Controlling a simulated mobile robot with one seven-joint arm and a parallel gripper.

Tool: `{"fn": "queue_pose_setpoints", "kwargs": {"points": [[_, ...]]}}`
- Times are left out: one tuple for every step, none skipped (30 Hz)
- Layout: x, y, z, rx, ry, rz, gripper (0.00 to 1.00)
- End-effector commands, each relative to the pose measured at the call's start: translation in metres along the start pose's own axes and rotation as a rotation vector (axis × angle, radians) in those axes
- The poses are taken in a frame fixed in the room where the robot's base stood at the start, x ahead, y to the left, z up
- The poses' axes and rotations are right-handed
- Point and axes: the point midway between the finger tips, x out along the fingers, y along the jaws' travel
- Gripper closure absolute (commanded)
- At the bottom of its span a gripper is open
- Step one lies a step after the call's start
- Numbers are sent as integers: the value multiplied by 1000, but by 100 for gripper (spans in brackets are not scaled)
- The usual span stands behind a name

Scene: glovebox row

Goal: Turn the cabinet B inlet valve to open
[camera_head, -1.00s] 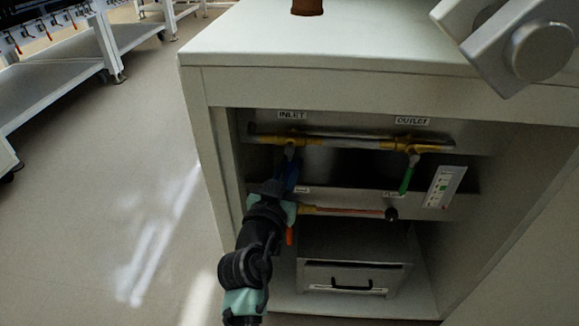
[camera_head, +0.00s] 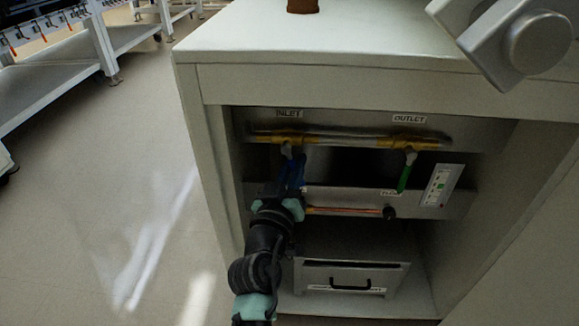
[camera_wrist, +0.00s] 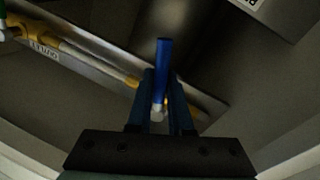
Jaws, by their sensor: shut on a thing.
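The inlet valve's blue handle (camera_wrist: 163,72) hangs down below the yellow inlet fitting (camera_head: 286,137), under the INLET label (camera_head: 288,114). In the wrist view the handle lies between the two blue fingers of my gripper (camera_wrist: 161,95), which is shut on it. In the head view my gripper (camera_head: 291,178) reaches up into the cabinet bay to the handle and partly hides it. The outlet valve has a green handle (camera_head: 406,172) hanging below the OUTLET label (camera_head: 409,119); its green end also shows at the upper left of the wrist view.
A drawer (camera_head: 352,276) with a dark handle is below. The cabinet's left side wall (camera_head: 213,170) is close to my arm. Open floor (camera_head: 100,200) lies to the left.

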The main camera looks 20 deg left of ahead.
Motion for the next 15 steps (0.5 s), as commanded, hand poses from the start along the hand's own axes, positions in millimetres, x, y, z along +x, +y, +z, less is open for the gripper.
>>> {"fn": "queue_pose_setpoints", "kwargs": {"points": [[0,2,2,-38,5,0,100],[0,3,1,-59,9,0,100],[0,4,1,-87,15,0,100],[1,5,1,-108,18,0,100],[1,6,1,-126,22,0,100],[1,7,0,-151,28,0,100],[1,7,0,-168,31,0,100],[1,8,0,-184,34,0,100],[1,9,0,-204,38,0,100],[2,10,0,-219,41,0,100],[2,10,0,-231,44,0,100],[2,11,-1,-247,47,0,100],[2,11,-1,-257,49,0,100],[2,11,-1,-266,51,0,100],[2,12,-1,-277,53,-1,100]]}}
